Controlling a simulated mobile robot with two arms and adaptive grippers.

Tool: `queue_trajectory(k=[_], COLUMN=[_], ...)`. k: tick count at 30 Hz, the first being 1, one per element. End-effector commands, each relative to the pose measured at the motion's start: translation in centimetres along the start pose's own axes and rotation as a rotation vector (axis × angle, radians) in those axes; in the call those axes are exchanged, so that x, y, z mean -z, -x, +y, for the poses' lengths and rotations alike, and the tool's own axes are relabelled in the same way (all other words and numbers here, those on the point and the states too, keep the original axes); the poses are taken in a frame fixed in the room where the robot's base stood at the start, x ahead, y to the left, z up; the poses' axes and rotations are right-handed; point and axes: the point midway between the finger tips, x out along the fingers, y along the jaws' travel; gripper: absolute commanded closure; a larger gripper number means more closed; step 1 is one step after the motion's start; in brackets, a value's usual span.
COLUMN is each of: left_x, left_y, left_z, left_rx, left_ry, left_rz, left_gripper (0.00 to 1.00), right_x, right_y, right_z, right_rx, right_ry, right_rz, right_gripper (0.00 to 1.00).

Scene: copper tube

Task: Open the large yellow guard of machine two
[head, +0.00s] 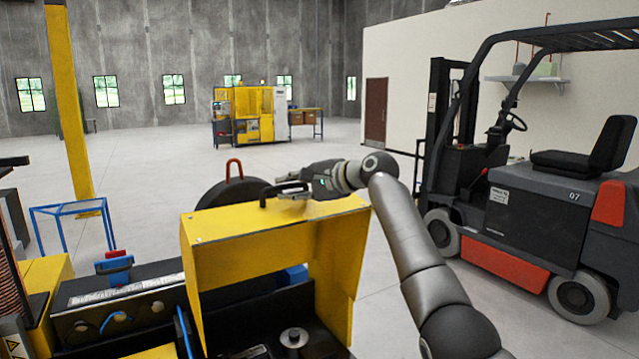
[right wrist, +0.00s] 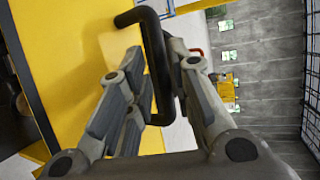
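The large yellow guard (head: 268,250) is a box-shaped cover on the machine in front of me in the head view. Dark machine parts show below its front panel's lower edge. Its black handle (head: 284,188) is on top; in the right wrist view the handle (right wrist: 157,65) is a U-shaped bar fixed to the yellow panel (right wrist: 72,60). My right gripper (head: 298,190) reaches it from the right. In the right wrist view its fingers (right wrist: 156,75) lie close on both sides of the bar, one inside the loop, and look shut on it. My left gripper is not in view.
A forklift (head: 540,200) stands on the right. A yellow post (head: 70,110) and a blue frame (head: 70,215) are on the left. Another yellow machine (head: 250,115) stands far back. Open grey floor (head: 150,160) lies between.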

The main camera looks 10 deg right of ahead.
Motion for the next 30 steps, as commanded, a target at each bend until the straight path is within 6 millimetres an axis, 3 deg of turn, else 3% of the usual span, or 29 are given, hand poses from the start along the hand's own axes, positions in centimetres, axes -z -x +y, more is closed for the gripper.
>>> queue_trajectory(k=[16, 21, 30], left_x=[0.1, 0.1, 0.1], left_y=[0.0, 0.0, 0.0], left_z=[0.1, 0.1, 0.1], left_rx=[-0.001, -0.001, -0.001], left_ry=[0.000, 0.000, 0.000], left_rz=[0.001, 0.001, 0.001], left_gripper=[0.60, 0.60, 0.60], right_x=[0.1, 0.0, 0.0], right_y=[7.8, 9.0, 9.2], right_z=[0.1, 0.1, 0.1], right_rx=[-0.001, -0.002, -0.003], right_ry=[0.001, 0.000, -0.001], right_rz=[0.001, 0.001, 0.000], right_gripper=[0.79, 0.79, 0.79])
